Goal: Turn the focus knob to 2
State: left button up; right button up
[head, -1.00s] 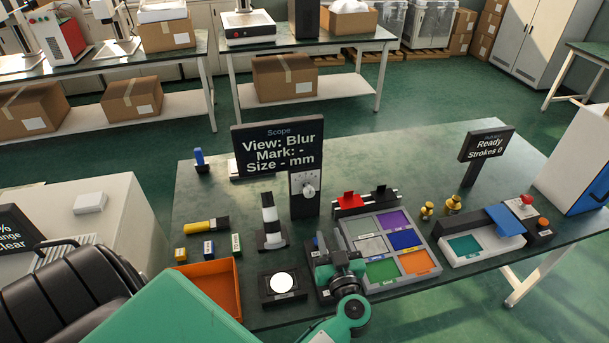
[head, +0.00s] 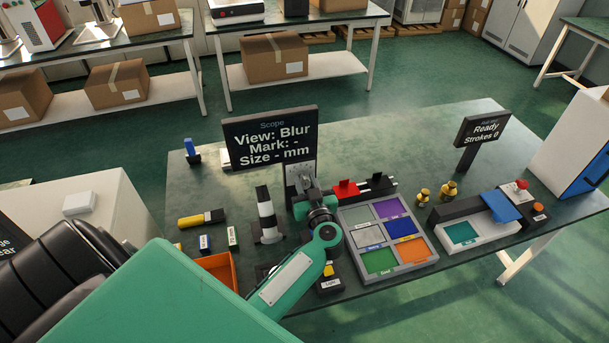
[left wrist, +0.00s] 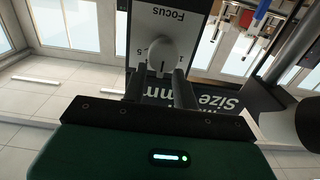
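The white round focus knob (left wrist: 162,54) sits on a pale plate marked "Focus" (left wrist: 168,20) with numbers around it; a dark line on the knob shows. In the left wrist view my left gripper (left wrist: 159,76) is open, its two dark fingers apart at the knob's near edge, one to each side. Contact cannot be told. The scope display (head: 270,138) reads "View: Blur, Mark: -, Size - mm". My right gripper is not in view.
An orange bin (head: 217,266) lies partly behind my arm.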

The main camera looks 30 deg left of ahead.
pick_arm(q)
jog(key=shift+x, duration=1.05)
jog(key=shift+s, duration=0.1)
grip_shut()
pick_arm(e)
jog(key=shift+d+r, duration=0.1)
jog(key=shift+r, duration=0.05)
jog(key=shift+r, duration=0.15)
